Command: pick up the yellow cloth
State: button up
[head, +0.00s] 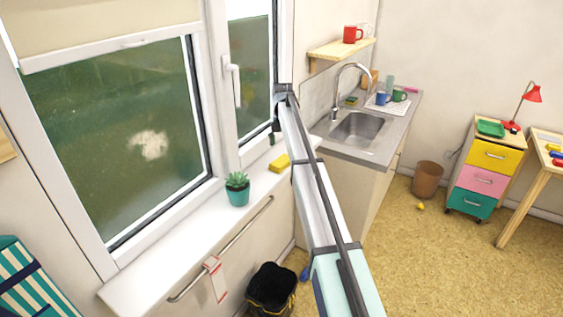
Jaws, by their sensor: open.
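A small yellow block-like thing (279,163), which looks like the folded yellow cloth, lies on the white window sill (190,236). It is right of the potted succulent and just left of my arm. My gripper (276,132) shows small and dark below the far end of my arm, in front of the window frame. It is above the yellow cloth in the picture, apart from it, and I see nothing held in it. My arm hides part of the gripper and the sill's right end.
A succulent in a teal pot (237,188) stands on the sill. A towel rail (225,250) with a red-and-white cloth (215,279) runs below. A black bin (271,288) stands on the floor. The sink (358,128) and tap are right of my arm.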

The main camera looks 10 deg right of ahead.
aim_at(282, 160)
jog(key=shift+s+a+f+p, duration=0.1)
jog(key=shift+f+p, duration=1.1)
jog(key=shift+f, duration=1.75)
jog(key=c, duration=1.2)
